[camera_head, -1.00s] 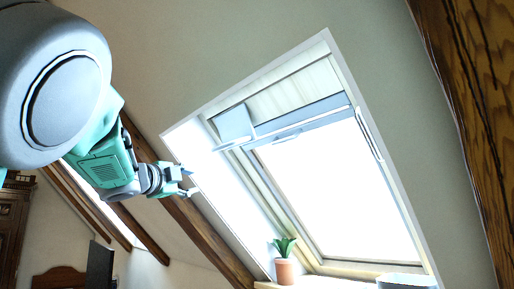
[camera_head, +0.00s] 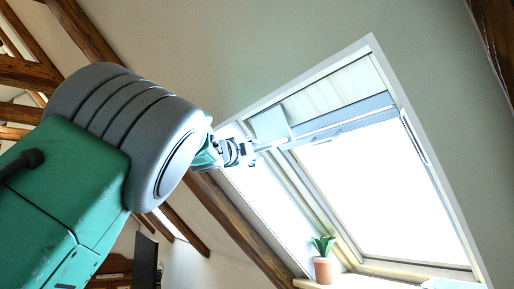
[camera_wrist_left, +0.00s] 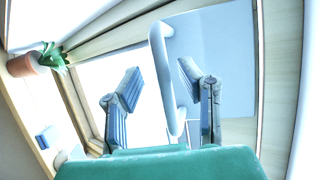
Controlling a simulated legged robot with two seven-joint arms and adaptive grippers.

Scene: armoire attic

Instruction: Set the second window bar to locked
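The skylight window (camera_head: 390,190) is on the sloped wall, with a pale bar (camera_head: 335,128) running across below its blind. In the left wrist view, a light looped bar handle (camera_wrist_left: 168,85) stands between the fingers of my left gripper (camera_wrist_left: 160,80). The fingers are spread apart on either side of it, and I see no clear contact. In the head view my left gripper (camera_head: 262,148) is at the left end of the pale bar. I cannot tell the bar's lock state. My right gripper is out of view.
A potted plant (camera_head: 323,268) stands on the sill at the window's lower left, and it also shows in the left wrist view (camera_wrist_left: 30,62). A pale blue vessel (camera_head: 452,284) is at the lower right. Wooden beams (camera_head: 235,225) run along the left.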

